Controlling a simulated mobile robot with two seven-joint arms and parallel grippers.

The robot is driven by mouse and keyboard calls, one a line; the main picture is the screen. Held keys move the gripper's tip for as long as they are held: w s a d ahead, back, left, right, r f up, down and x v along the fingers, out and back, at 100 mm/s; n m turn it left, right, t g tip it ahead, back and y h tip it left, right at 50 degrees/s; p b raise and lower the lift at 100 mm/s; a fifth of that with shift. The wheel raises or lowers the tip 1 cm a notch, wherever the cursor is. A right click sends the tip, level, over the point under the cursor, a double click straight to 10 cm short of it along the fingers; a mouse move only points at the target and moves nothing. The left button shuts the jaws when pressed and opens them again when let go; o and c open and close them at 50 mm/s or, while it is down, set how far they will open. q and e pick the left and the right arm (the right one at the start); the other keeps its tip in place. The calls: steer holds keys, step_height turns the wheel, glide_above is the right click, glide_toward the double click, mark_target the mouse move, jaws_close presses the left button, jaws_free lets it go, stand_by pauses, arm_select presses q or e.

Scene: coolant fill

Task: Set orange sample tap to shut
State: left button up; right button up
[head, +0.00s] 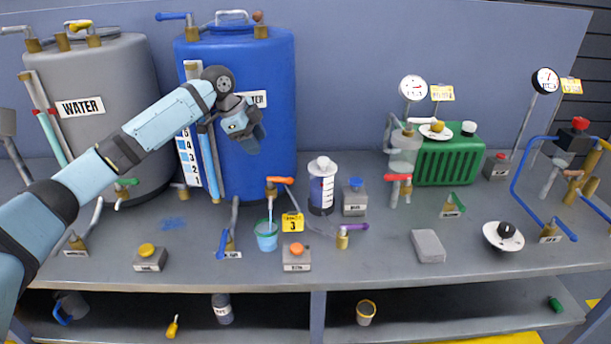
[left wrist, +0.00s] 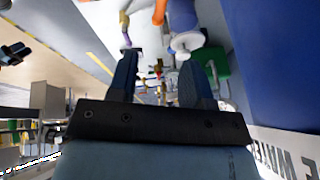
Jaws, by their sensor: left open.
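The orange sample tap (head: 280,181) stands at the front of the blue tank, its orange lever pointing right, roughly level. A teal cup (head: 266,236) sits below its spout, and a yellow tag marked 3 (head: 292,222) is beside it. My left gripper (head: 256,136) is in front of the blue tank, above and a little left of the tap, not touching it. In the left wrist view the gripper (left wrist: 160,78) is open, with nothing between its fingers. An orange part (left wrist: 159,12), likely the tap's lever, shows at the top edge there. My right gripper is not seen.
The blue tank (head: 265,85) stands close behind my left gripper. A white-capped bottle (head: 321,188), a purple-handled tap (head: 350,228) and an orange-button box (head: 296,255) are near the orange tap. A green box (head: 446,160) stands right. The bench (head: 370,265) has free room at front centre.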

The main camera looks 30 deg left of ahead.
mark_target(281, 178)
arm_select(q)
steer(key=x, duration=1.1)
steer(key=shift+w+d+f, duration=0.1)
steer(key=shift+f, duration=0.15)
steer(key=shift+x, duration=0.8)
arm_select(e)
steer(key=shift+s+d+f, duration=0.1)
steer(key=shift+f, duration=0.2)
arm_select(q)
steer(key=shift+c, duration=0.2)
